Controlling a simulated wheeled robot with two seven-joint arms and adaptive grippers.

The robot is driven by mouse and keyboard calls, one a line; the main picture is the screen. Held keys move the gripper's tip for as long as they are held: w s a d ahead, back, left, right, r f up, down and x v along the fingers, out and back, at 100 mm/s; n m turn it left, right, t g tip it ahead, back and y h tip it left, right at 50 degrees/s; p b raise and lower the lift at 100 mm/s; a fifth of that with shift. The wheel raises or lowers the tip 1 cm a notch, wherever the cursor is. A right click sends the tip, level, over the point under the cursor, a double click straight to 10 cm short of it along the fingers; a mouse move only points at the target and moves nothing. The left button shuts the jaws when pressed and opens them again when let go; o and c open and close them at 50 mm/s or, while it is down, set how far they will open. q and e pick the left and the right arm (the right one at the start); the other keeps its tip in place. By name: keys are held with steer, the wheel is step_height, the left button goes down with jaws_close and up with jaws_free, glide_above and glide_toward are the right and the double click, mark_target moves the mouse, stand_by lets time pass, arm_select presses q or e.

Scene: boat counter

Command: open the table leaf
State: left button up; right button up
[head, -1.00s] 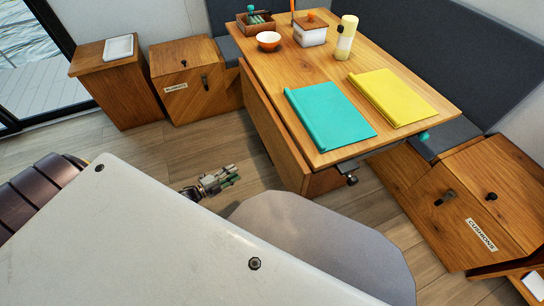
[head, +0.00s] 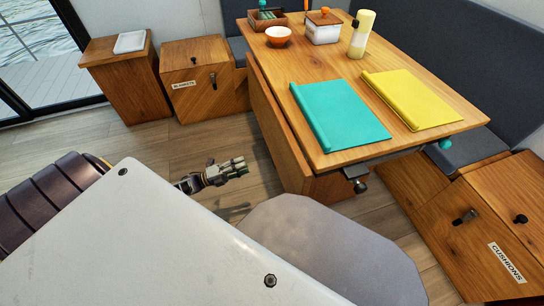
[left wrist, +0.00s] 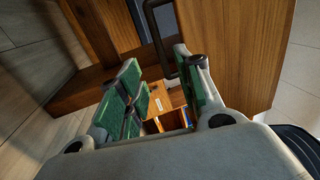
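The wooden table (head: 350,90) stands at centre right in the head view. Its leaf (head: 276,125) hangs folded down along the table's left side. My left gripper (head: 241,166) is low over the floor, left of the leaf and apart from it. In the left wrist view my gripper (left wrist: 157,65) has its two green-padded fingers spread, with nothing between them. Beyond them is a wooden panel (left wrist: 235,45) with a dark bar handle (left wrist: 160,20); I cannot tell for certain which piece it belongs to. My right gripper is not in view.
On the table lie a teal folder (head: 340,115) and a yellow folder (head: 410,98). Wooden lockers (head: 204,80) stand at the back left. Floor (head: 190,140) left of the table is clear.

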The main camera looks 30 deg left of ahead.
arm_select(q)
steer(key=shift+w+d, duration=0.15)
steer(key=shift+b+x, duration=0.7)
steer(key=shift+x, duration=6)
steer(key=shift+r, duration=0.1)
jaws_close()
